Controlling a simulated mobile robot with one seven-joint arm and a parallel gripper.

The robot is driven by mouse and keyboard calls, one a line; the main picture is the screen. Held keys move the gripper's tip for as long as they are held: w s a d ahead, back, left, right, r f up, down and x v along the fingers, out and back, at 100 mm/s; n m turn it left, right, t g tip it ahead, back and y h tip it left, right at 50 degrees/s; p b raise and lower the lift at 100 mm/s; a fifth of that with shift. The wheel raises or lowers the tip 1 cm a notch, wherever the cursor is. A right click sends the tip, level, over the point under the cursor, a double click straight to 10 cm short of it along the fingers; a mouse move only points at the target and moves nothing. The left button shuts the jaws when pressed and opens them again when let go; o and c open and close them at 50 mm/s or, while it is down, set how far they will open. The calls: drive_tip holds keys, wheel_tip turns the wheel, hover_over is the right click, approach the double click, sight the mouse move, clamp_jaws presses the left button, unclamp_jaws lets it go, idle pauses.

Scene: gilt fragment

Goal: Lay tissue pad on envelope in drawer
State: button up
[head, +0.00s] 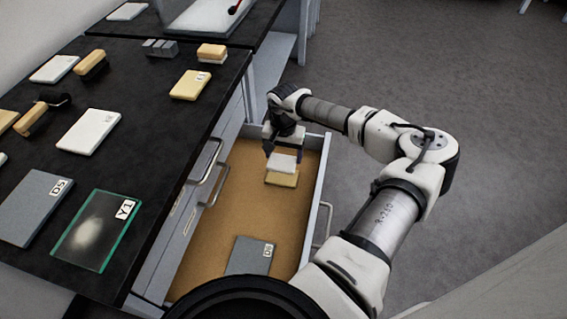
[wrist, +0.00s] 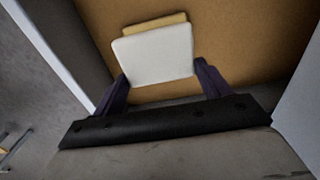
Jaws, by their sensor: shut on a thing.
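The white tissue pad (head: 284,162) is between the fingers of my gripper (head: 283,150), inside the open drawer (head: 212,246). My gripper is shut on it. A cream-yellow envelope (head: 281,180) lies flat on the drawer's tan floor, directly below the pad and partly covered by it in the picture. In the wrist view the pad (wrist: 153,55) sits between the two dark fingers (wrist: 160,72). It hides most of the envelope (wrist: 154,23), leaving only a strip at the far edge. I cannot tell whether the pad touches the envelope.
A grey block labelled D5 or similar (head: 251,256) lies at the drawer's near end. The drawer's middle floor is clear. The black counter (head: 150,100) at left holds a glass plate (head: 96,232), a grey slab (head: 32,205), white and yellow pads (head: 190,85) and brushes.

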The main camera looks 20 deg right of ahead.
sight(283, 165)
drive_tip(key=shift+f, duration=2.75)
drive_tip(key=shift+f, duration=0.2)
drive_tip(key=o, duration=1)
drive_tip(key=shift+c, duration=0.2)
drive_tip(key=shift+r, duration=0.1)
wheel_tip(283, 165, up, 12)
drive_tip(key=shift+r+b, duration=0.15)
drive_tip(key=shift+b, duration=0.35)
